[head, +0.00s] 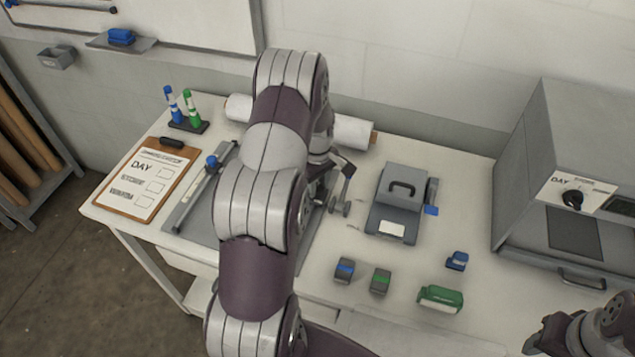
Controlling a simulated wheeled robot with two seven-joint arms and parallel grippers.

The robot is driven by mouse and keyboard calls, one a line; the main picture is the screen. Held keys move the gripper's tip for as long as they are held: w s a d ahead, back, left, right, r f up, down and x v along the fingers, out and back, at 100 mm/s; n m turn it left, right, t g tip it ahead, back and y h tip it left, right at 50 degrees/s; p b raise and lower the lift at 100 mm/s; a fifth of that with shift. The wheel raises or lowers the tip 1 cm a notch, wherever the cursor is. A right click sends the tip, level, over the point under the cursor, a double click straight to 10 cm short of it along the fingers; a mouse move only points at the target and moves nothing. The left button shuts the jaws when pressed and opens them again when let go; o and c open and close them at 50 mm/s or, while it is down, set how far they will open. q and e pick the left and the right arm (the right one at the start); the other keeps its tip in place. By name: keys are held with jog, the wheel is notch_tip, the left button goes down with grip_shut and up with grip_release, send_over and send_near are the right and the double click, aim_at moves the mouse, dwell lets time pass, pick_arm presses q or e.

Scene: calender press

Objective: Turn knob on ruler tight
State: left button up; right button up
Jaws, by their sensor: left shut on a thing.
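A flat grey board (187,229) lies on the table, its middle hidden behind my left arm. A grey ruler-like bar (194,198) runs along its left side, with a blue knob (212,161) near its far end. The knob stands apart from my left gripper, on the other side of my arm. My left gripper (340,205) is low at the board's right side, partly hidden by its own arm. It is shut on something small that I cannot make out. My right arm shows at the lower right corner; its fingertips cannot be made out.
A clipboard (146,185) and a marker stand (188,126) are at left. A white roll (352,131) lies behind my arm. A grey device (400,196), small blocks (381,281) and a green block (440,298) are at right, before a grey machine (560,150).

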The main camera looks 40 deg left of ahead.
pick_arm(q)
jog(key=m, duration=0.4)
jog(key=shift+w+a+b, duration=0.1)
jog(key=shift+b, duration=0.25)
jog(key=m, duration=0.3)
jog(key=shift+r+m, duration=0.1)
jog(key=shift+m, duration=0.2)
jog(key=m, duration=0.3)
jog(key=shift+m+b, duration=0.3)
jog(key=shift+b, duration=0.1)
jog(key=m, duration=0.3)
jog(key=shift+m, duration=0.3)
jog(key=m, duration=0.3)
jog(key=shift+m, duration=0.4)
jog(key=m, duration=0.3)
jog(key=shift+m+b, duration=0.3)
jog(key=shift+b, duration=0.05)
jog(key=m, duration=0.3)
jog(key=shift+m, duration=2)
